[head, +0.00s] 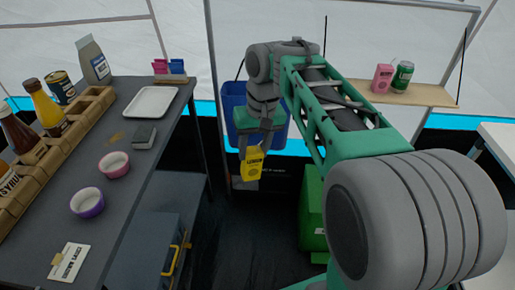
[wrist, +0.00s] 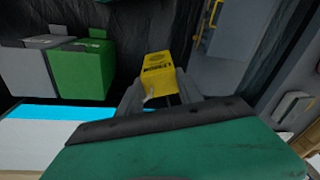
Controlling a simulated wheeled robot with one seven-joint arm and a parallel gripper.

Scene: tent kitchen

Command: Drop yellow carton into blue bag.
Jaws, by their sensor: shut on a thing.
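The yellow carton (head: 252,163) is held at the end of my gripper (head: 254,146), below my wrist in the head view. The wrist view shows the carton (wrist: 158,66) between the two grey fingers of my gripper (wrist: 161,92), which are shut on it. The blue bag (head: 232,98) hangs against the white frame at the back, partly hidden behind my arm. In the head view the carton appears in front of the bag and just below its lower part. I cannot tell the gap in depth. I cannot make out the bag in the wrist view.
A dark counter (head: 127,183) stands at the left with bottles, bowls and a white tray (head: 152,101). A green bin (head: 312,212) stands on the floor below my arm and shows in the wrist view (wrist: 80,72). A wooden shelf (head: 420,94) holds a pink carton and a green can.

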